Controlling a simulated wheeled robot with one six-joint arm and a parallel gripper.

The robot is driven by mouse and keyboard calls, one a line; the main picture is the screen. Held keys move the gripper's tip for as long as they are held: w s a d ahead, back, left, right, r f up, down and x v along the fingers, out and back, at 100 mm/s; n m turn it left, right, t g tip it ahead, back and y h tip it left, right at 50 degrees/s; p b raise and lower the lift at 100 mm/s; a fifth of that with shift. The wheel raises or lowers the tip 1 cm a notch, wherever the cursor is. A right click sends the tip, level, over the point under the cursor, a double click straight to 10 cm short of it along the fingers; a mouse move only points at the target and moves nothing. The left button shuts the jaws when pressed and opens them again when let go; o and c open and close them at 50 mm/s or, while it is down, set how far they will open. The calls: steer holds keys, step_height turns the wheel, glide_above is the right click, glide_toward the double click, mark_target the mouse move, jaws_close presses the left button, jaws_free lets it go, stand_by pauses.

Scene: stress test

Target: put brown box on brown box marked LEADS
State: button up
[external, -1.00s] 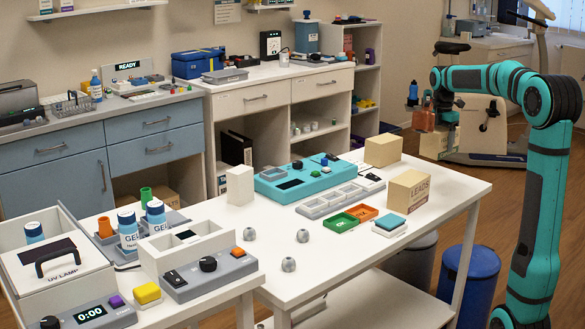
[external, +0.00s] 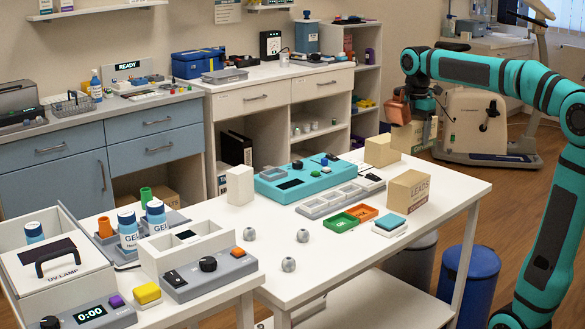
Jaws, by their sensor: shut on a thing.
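My gripper (external: 408,116) is shut on a brown box (external: 408,137) and holds it in the air beyond the far right end of the white table. The brown box marked LEADS (external: 409,191) stands on the table near its right edge, lower in the picture than the held box. The held box is clearly apart from it. The top of the LEADS box looks bare. The exact finger contact is small and partly hidden by the gripper.
Another plain brown box (external: 381,151) stands on the white table (external: 345,253) behind the LEADS box. A green tray (external: 342,222), an orange tray (external: 362,212) and a teal-topped pad (external: 389,222) lie in front. A turquoise device (external: 300,178) stands further left.

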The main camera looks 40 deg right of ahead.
step_height(320, 180, down, 10)
steer(key=shift+r, duration=0.2)
steer(key=o, duration=1.1)
steer(key=shift+r, duration=0.15)
step_height(320, 180, up, 12)
steer(key=shift+f, duration=0.1)
